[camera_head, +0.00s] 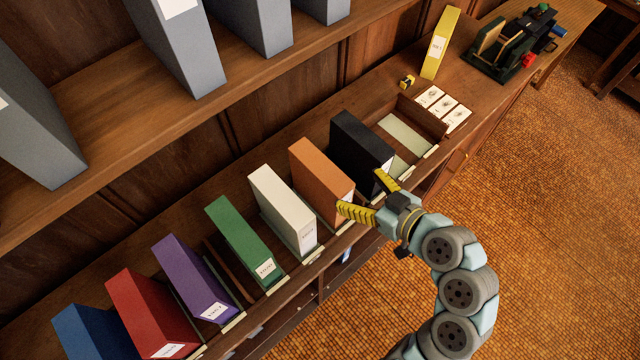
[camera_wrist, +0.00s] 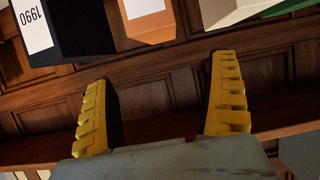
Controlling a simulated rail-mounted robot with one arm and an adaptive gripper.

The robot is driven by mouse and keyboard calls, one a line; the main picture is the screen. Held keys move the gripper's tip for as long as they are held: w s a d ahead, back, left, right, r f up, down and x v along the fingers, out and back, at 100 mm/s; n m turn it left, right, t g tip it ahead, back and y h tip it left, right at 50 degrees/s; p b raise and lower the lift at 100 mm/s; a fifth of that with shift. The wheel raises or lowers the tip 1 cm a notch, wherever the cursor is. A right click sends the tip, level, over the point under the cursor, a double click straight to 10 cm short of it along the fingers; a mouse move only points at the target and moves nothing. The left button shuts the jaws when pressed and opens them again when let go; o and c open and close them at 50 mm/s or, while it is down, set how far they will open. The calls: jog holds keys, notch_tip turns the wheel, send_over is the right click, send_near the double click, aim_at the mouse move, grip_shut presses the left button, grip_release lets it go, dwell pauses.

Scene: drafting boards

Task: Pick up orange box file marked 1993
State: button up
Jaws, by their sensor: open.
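The orange box file (camera_head: 318,172) stands upright on the lower shelf between the white file and the black file. Its label is partly hidden by a finger in the head view, and no number can be read on it. In the wrist view the orange file (camera_wrist: 149,27) shows its lower end and part of a white label at the top edge. My gripper (camera_head: 361,190) is open and empty, its yellow fingers spread in front of the orange and black files. In the wrist view the gripper (camera_wrist: 162,70) points at wood panelling below the files; no file is between the fingers.
The black file (camera_head: 361,146) stands right of the orange one; its label reads 1990 upside down in the wrist view (camera_wrist: 75,32). The white file (camera_head: 283,210) stands left. Green (camera_head: 241,240), purple, red and blue files follow. An empty slot lies right of the black file.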

aim_at(323, 168)
jog(key=shift+p+x, duration=0.85)
jog(key=shift+x, duration=3.45)
jog(key=shift+f+p+x, duration=0.2)
jog(key=shift+p+x, duration=0.35)
jog(key=shift+x, duration=1.5)
jog(key=shift+s, duration=0.1)
jog(key=c, duration=1.3)
jog(key=shift+c, duration=0.2)
